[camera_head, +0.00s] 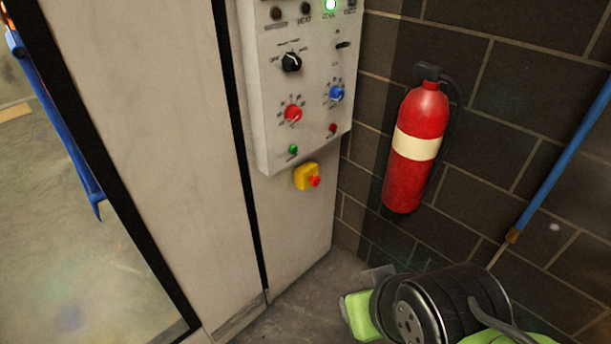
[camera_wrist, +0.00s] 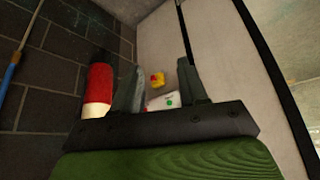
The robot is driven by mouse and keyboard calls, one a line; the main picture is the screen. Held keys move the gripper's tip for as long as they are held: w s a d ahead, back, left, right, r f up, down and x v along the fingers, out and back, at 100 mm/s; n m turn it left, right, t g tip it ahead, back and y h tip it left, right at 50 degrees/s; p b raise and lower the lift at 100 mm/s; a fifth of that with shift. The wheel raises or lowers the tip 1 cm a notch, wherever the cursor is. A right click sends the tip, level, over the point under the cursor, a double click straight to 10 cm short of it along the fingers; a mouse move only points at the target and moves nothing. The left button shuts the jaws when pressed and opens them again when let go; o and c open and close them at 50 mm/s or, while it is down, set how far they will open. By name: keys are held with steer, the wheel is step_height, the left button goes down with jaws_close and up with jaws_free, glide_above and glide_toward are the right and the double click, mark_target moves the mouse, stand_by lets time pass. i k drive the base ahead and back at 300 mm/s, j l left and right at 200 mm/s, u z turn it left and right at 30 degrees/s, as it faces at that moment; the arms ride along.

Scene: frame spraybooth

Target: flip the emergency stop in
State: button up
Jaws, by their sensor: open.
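The emergency stop is a small yellow box (camera_head: 303,178) with a red button (camera_head: 314,181) on its front. It is mounted on the pale booth wall just below the control panel (camera_head: 267,130). In the wrist view the yellow box (camera_wrist: 157,79) shows between the two fingers, farther off, with a red mark on it. My gripper (camera_wrist: 160,66) is open with nothing between its fingers. It appears apart from the emergency stop. In the head view my arm is at the bottom right, lower than the stop; its fingertips are hard to make out there.
The panel carries a black knob (camera_head: 291,62), a red knob (camera_head: 293,114), a blue knob (camera_head: 336,94) and small green and red buttons. A red fire extinguisher (camera_head: 417,150) hangs on the dark block wall to the right. A blue pole (camera_head: 560,165) leans farther right.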

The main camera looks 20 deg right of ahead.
mark_target(315, 181)
steer(key=i+j+u, duration=0.1)
steer(key=i+u, duration=0.25)
steer(key=i, duration=0.75)
